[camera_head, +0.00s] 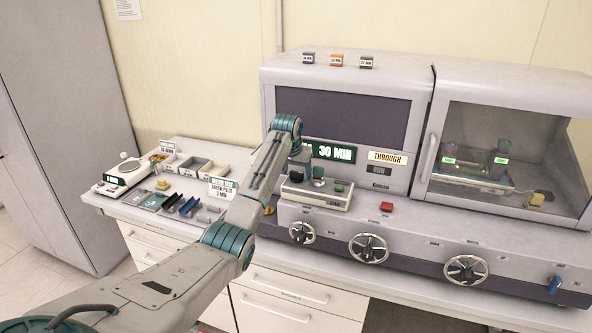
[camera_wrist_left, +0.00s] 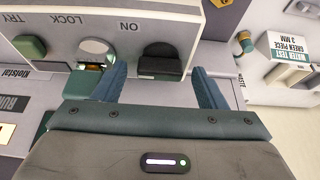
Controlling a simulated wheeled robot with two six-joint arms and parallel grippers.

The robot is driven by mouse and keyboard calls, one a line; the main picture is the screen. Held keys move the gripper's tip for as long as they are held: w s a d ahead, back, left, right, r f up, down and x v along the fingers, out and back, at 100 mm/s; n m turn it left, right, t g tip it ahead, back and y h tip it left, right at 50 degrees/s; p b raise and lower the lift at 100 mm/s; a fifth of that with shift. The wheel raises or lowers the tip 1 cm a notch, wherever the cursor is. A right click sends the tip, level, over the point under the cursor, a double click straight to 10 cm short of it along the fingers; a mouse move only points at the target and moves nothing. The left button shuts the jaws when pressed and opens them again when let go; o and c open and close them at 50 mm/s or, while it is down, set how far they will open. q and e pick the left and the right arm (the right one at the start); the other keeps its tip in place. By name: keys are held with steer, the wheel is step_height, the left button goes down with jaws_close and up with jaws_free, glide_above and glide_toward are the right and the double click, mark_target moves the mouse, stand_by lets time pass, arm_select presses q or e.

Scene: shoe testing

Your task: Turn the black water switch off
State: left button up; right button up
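The black switch (camera_wrist_left: 160,62) shows in the wrist view as a dark knob on a pale box (camera_wrist_left: 120,20) near the printed word ON. A silver-white round part (camera_wrist_left: 95,48) and a green knob (camera_wrist_left: 30,47) are beside it, near the words LOCK and TRY. My left gripper (camera_wrist_left: 162,82) is open, with its two blue fingers apart on either side of the black switch; I cannot tell whether they touch it. In the head view the same box (camera_head: 318,201) stands on the machine's front ledge, and my left wrist hangs over its left end. My right gripper is not in view.
The grey machine (camera_head: 400,68) behind has a THROUGH sign (camera_head: 388,158), a red button (camera_head: 386,207) and several dials below. A glass-doored chamber (camera_head: 500,140) is at the right. Small trays (camera_head: 193,166) and a white scale (camera_head: 128,172) stand on the left counter.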

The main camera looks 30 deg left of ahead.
arm_select(q)
steer(key=c, duration=0.9)
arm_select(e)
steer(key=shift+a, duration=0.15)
